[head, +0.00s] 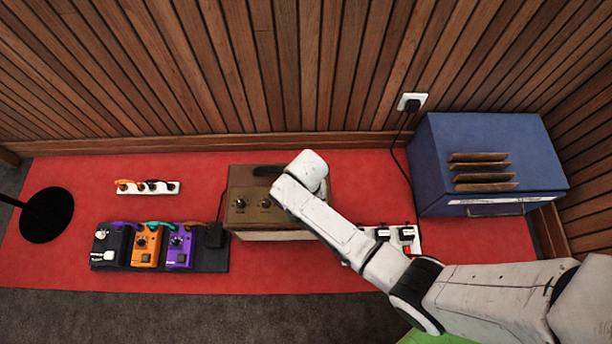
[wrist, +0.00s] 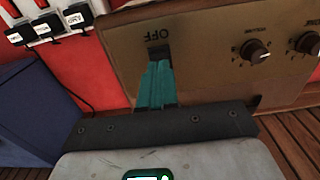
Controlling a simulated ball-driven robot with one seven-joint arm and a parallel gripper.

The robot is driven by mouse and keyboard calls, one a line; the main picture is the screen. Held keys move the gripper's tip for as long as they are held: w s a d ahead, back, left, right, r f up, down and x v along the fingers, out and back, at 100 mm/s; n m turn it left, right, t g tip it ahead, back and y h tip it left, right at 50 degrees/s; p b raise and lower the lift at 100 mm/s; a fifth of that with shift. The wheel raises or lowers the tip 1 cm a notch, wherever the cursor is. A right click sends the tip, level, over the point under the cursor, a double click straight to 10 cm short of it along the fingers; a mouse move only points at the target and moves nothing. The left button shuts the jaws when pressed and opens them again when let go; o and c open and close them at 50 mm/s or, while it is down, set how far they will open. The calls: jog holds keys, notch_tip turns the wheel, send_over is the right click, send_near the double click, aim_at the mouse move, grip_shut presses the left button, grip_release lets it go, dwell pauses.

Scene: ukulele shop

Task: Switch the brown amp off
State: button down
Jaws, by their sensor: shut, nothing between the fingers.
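The brown amp (head: 235,215) stands on the red mat, with my arm covering its right part in the head view. Its brown panel (wrist: 205,75) fills much of the wrist view, with knobs on the right and an OFF label upside down. A dark switch (wrist: 158,50) sits beside that label, mostly hidden behind my fingers. My gripper (wrist: 158,68) is shut and empty, its teal fingertips at the switch. I cannot tell whether they touch it or which way the switch is set. In the head view my gripper is hidden by the arm.
A pedalboard (head: 220,267) with several pedals lies left of the amp. A white power strip (head: 416,240) with black plugs lies to its right. A blue box-shaped unit (head: 440,165) stands at the right. A small white strip (head: 150,193) and wood-slat wall are behind.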

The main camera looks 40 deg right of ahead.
notch_tip(320, 180, up, 5)
jog(key=p, duration=0.4)
jog(key=shift+p, duration=0.35)
jog(key=shift+f, duration=0.1)
jog(key=s+d+r+n+t, duration=0.1)
jog(key=s+d+r+n, duration=0.25)
jog(key=s+r, duration=0.55)
jog(key=s+d+r+n, duration=0.3)
jog(key=s+d+r, duration=0.2)
jog(key=s+r, duration=0.4)
notch_tip(320, 180, up, 22)
jog(key=w+p, duration=0.1)
jog(key=p, duration=2)
jog(key=shift+w+a, duration=0.25)
jog(key=shift+a, duration=0.1)
